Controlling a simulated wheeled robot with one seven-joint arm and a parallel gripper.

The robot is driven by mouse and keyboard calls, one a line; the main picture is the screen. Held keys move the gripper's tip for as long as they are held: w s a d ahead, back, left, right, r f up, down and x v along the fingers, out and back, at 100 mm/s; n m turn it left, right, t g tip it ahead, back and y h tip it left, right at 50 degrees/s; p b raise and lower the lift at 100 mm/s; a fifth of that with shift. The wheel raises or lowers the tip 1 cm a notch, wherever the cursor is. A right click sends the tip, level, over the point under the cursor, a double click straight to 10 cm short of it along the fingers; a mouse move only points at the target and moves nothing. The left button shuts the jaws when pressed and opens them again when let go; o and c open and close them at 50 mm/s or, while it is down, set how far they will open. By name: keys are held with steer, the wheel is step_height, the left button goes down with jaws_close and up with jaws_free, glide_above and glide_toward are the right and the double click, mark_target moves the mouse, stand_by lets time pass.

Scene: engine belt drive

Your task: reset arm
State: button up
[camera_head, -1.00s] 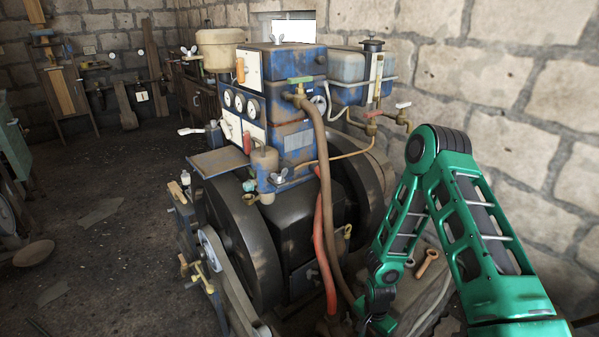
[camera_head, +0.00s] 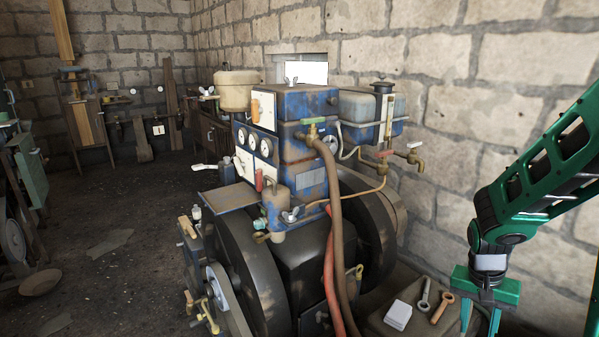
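My green arm comes in from the right edge. My gripper (camera_head: 481,318) hangs pointing down at the lower right, just right of a low bench (camera_head: 378,322). Its two green fingers stand apart with nothing seen between them, and their tips are near the bottom edge of the picture. The blue engine (camera_head: 300,150) with its dark flywheels (camera_head: 235,255) stands in the middle, apart from my gripper and to its left.
A stone wall (camera_head: 450,110) runs behind on the right. The floor (camera_head: 120,240) at left is mostly clear.

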steer(key=s+r+n+y, duration=0.1)
steer(key=s+r+y, duration=0.1)
steer(key=s+r, duration=1.2)
steer(key=s, duration=0.5)
steer(key=shift+a+n, duration=0.25)
steer(key=shift+n, duration=0.05)
steer(key=shift+r, duration=0.1)
steer(key=shift+w+f, duration=0.25)
steer(key=shift+w, duration=0.3)
